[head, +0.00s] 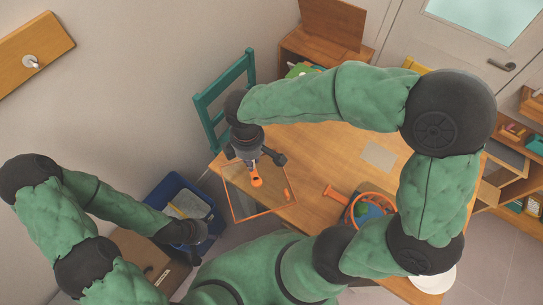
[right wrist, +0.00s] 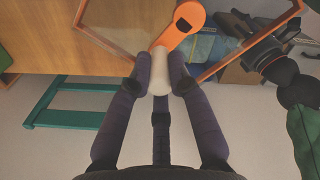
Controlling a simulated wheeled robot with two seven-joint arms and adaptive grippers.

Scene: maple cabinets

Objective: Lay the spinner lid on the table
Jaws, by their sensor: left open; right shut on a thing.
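The spinner lid (head: 235,212) appears as a clear, angular panel with a thin orange rim and an orange crank (head: 256,181). In the head view it overlaps the near left corner of the wooden table (head: 318,160); whether it touches the table is unclear. My right gripper (head: 262,160) is above it, fingers shut on the crank's pale knob (right wrist: 155,78). The right wrist view shows the orange crank (right wrist: 178,35) beyond the fingertips and part of the clear panel. My left gripper (head: 197,232) is open, apart from the lid, low by the blue crate.
A round orange-rimmed basket (head: 372,198) with blue and green inside is on the table. A flat pale square (head: 379,156) lies farther back. A teal chair (head: 206,108) stands at the table's left. A blue crate (head: 166,192) and cardboard box (head: 133,248) are below left.

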